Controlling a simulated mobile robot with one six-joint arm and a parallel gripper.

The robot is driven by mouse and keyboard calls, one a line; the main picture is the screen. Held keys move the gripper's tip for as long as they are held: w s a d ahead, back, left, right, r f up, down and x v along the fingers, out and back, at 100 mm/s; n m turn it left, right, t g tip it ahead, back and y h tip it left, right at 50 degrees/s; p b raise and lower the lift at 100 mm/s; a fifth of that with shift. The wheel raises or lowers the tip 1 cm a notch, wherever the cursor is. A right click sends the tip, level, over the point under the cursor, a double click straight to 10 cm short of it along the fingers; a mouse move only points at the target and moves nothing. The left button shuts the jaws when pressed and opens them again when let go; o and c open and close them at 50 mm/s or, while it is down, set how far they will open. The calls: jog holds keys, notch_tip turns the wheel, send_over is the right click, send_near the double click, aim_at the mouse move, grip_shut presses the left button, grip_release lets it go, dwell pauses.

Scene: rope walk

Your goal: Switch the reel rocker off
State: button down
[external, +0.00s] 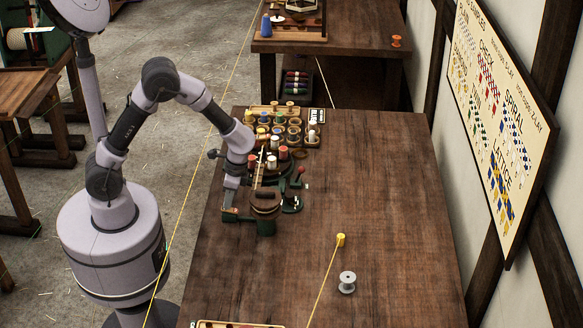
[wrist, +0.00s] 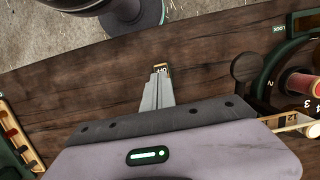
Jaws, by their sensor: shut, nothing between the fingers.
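In the wrist view a small brass-edged plate (wrist: 161,67) with lettering that seems to read OFF shows just past my fingertips. It looks like part of the reel rocker; the rest is hidden behind the fingers, so I cannot tell its position. My gripper (wrist: 158,76) is shut and empty, its tips over or against this plate; contact is unclear. In the external view my gripper (external: 229,209) points down at the table's left edge, beside the green and wooden braiding machine (external: 266,206). The rocker cannot be made out there.
A rack of coloured bobbins (external: 290,130) stands behind the machine. A yellow spool (external: 340,240) with a taut cord and a grey reel (external: 347,282) stand on the table's front half. In the wrist view a round dark knob (wrist: 246,68) lies right of my fingers.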

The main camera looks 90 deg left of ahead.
jog(key=shift+s+f, duration=0.1)
jog(key=shift+f, duration=0.35)
jog(key=shift+s+f, duration=0.2)
jog(key=shift+s+d+f, duration=0.15)
jog(key=shift+s+f, duration=0.15)
jog(key=shift+s, duration=0.1)
jog(key=shift+w, duration=0.15)
jog(key=shift+w, duration=0.55)
